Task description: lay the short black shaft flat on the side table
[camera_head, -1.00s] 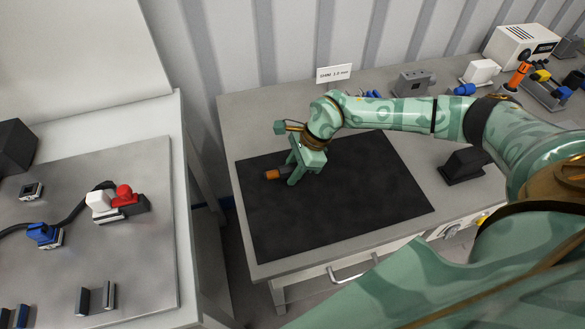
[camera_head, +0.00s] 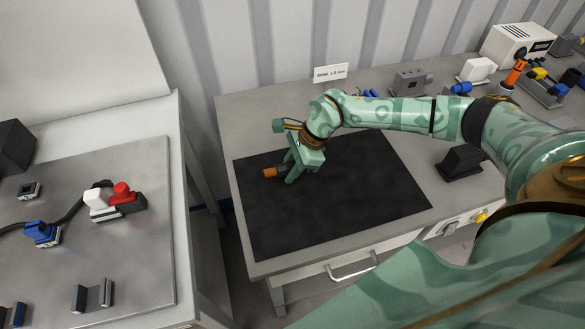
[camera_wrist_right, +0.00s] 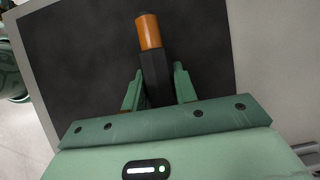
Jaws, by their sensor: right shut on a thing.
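The short black shaft with an orange band (camera_head: 270,172) is in my right gripper (camera_head: 290,171), low over the left part of the black mat (camera_head: 340,205) on the table. The shaft lies roughly level, its orange end pointing left. In the right wrist view the black shaft body (camera_wrist_right: 154,74) sits between the two green fingers of my right gripper (camera_wrist_right: 158,90), with the orange part beyond them. The fingers hide part of the shaft. I cannot tell whether it touches the mat. My left gripper is not in view.
A black block (camera_head: 461,163) stands right of the mat. A grey device (camera_head: 411,82), a small sign (camera_head: 330,73) and several tools line the table's back. A separate bench (camera_head: 130,245) at left holds a red-and-white connector (camera_head: 112,200). Most of the mat is clear.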

